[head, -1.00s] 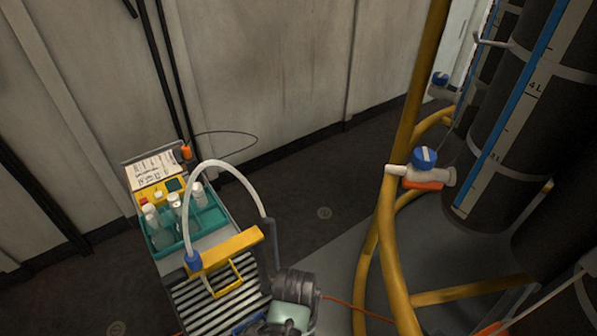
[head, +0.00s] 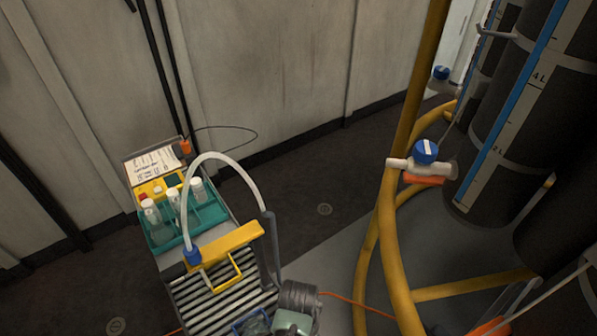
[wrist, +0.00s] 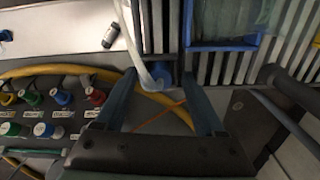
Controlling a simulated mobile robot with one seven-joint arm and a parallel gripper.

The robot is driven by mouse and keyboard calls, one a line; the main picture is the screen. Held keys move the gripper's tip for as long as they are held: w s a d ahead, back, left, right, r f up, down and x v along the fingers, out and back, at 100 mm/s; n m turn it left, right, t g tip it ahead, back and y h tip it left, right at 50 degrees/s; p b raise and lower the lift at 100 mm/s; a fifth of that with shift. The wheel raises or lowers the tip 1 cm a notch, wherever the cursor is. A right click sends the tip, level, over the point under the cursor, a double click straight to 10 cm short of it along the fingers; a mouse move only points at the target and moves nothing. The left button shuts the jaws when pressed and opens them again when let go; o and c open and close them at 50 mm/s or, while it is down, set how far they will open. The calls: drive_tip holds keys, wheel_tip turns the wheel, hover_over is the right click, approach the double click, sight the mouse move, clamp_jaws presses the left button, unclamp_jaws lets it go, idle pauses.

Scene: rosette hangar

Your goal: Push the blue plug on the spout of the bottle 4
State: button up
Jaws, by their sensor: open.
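Tall black bottles (head: 505,110) with scale strips stand at the right in the head view; I cannot read which is bottle 4. A white spout fitting (head: 400,163) with a blue knob (head: 425,151) and an orange part below sticks out near the yellow rail. I cannot identify a loose blue plug for certain. In the wrist view, my gripper (wrist: 160,76) is open, its two dark fingers apart. The blue end (wrist: 161,70) of a pale hose shows between the fingertips; I see no grip on it. That hose's blue end (head: 193,257) also shows in the head view.
A cart holds a teal tray (head: 212,232) of small white bottles and a yellow handle (head: 225,250). A dark panel (wrist: 50,83) with several coloured caps lies left in the wrist view. Yellow rails (head: 388,240) stand before the black bottles. Floor (head: 290,205) is clear behind the cart.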

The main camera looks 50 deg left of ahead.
clamp_jaws()
idle(0.3)
wheel_tip(320, 180, up, 10)
drive_tip(key=p, duration=0.1)
drive_tip(key=shift+p, duration=0.4)
